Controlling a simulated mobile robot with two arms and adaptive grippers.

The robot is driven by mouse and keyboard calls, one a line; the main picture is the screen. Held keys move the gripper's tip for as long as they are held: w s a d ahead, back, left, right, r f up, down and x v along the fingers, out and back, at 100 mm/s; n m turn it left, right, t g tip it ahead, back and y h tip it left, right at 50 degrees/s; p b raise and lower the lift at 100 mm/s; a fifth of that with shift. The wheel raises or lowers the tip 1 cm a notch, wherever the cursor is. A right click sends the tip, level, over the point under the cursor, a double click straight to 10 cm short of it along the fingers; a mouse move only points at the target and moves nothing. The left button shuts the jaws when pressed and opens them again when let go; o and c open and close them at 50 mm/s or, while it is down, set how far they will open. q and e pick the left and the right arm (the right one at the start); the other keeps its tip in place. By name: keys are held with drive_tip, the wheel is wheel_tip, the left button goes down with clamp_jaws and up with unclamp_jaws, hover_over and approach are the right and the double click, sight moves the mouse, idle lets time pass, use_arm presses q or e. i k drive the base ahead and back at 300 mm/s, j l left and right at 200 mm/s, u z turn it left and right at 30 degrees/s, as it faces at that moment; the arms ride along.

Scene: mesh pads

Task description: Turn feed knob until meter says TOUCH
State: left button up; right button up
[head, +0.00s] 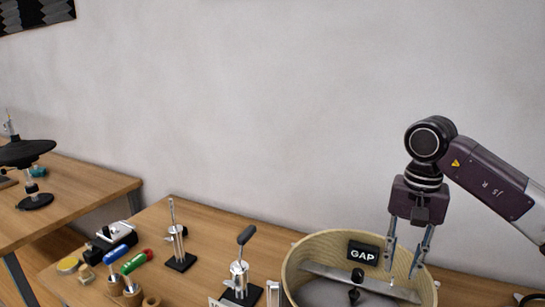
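A small black meter (363,253) reads "GAP" in white letters at the back inside a round drum-like frame (292,268). A grey metal bar (325,271) crosses the frame. A small black knob (357,275) stands up near the middle of the bar, and it looks like the feed knob. My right gripper (401,273) points down over the right part of the frame, to the right of the meter and knob. Its two fingers are apart with nothing seen between them. I cannot tell whether the fingertips touch the bar or frame. My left gripper is out of view.
On the wooden table (213,219), left of the frame, stand a metal post tool (239,274) with a black handle and another post tool (178,246). A second table (90,186) holds a black disc stand (26,152).

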sight(357, 277)
drive_tip(key=k+j, duration=0.4)
drive_tip(key=k, duration=0.15)
drive_tip(key=k+j, duration=0.4)
drive_tip(key=k, duration=0.15)
